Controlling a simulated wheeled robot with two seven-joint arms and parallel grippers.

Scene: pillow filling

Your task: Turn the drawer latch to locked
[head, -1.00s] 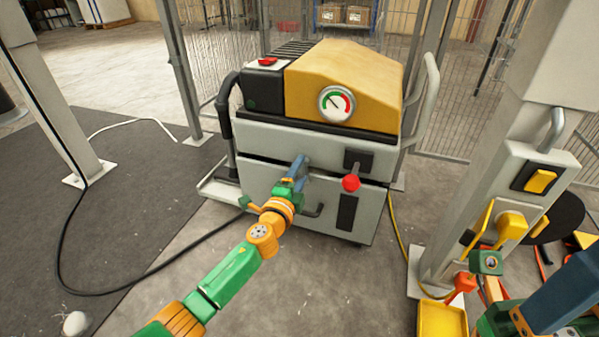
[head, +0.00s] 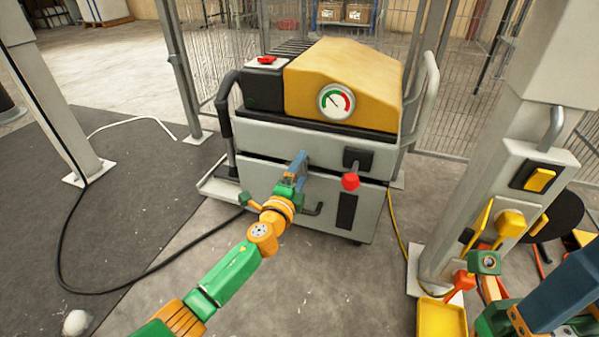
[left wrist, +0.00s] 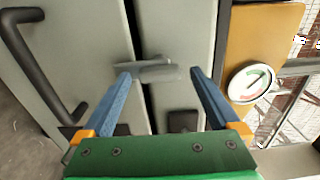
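The machine (head: 270,138) has a light grey body with a drawer front (head: 262,180) below a dark seam. In the left wrist view a grey lever, which looks like the latch (left wrist: 155,70), lies across the seam between the drawer and the body. My left gripper (head: 300,166) is at the drawer's upper edge; in the left wrist view its two blue fingers (left wrist: 160,78) are apart, with the latch between them. The latch's left end is close to one fingertip; I cannot tell if they touch. The gripper hides the latch in the head view. My right gripper is partly seen at the lower right (head: 545,300).
A red-knobbed lever (head: 350,182) sits right of my left gripper. A dark handle (left wrist: 28,65) is on the drawer. A gauge (head: 336,102) is on the yellow cover. A post with yellow switches (head: 510,222) and a yellow tray (head: 440,318) stand right. A black cable crosses the floor.

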